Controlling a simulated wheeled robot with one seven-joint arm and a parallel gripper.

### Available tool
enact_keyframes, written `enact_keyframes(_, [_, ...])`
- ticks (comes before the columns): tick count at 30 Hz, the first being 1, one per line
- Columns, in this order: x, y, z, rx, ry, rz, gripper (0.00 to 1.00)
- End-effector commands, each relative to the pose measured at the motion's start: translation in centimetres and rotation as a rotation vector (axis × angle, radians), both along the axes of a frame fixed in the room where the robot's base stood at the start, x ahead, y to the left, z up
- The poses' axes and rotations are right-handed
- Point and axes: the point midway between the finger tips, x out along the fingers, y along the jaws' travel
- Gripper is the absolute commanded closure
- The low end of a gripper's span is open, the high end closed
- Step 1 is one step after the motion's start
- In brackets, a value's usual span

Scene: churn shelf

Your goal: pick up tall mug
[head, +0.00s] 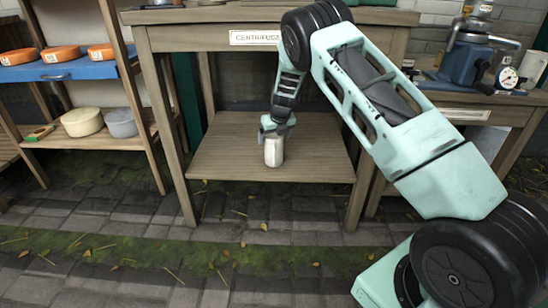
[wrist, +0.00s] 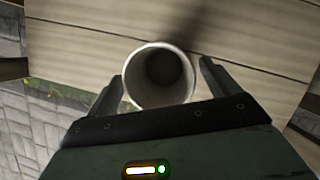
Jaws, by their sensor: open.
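The tall mug (head: 273,151) is a pale, whitish cylinder standing upright on the lower wooden shelf (head: 315,163) of the table. In the wrist view I look down into its round open mouth (wrist: 160,77), and its inside looks empty and dark. My gripper (head: 275,128) is at the mug's upper part from above in the head view. In the wrist view its two dark fingers (wrist: 161,85) are open, one on each side of the mug, with a gap showing at the right. Whether the left finger touches the mug I cannot tell.
A table top with a sign (head: 255,38) is above the shelf, and table legs stand at both sides. A rack at the left holds orange dishes (head: 61,53) and bowls (head: 82,122). A blue machine (head: 468,60) stands at the right. The shelf around the mug is clear.

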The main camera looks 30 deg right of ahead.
Motion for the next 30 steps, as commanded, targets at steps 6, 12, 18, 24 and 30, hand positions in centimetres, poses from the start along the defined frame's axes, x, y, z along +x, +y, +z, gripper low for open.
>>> enact_keyframes(6, [0.58,-0.09,-1.61,-0.001,0.001,0.002,0.12])
enact_keyframes(12, [0.56,-0.07,-1.52,0.0,0.002,0.002,0.15])
enact_keyframes(18, [0.56,-0.06,-1.52,0.0,0.002,0.002,0.66])
enact_keyframes(24, [0.58,-0.07,-1.47,-0.001,0.0,0.002,0.66])
enact_keyframes(30, [0.6,-0.06,-0.87,-0.001,0.0,0.002,0.66])
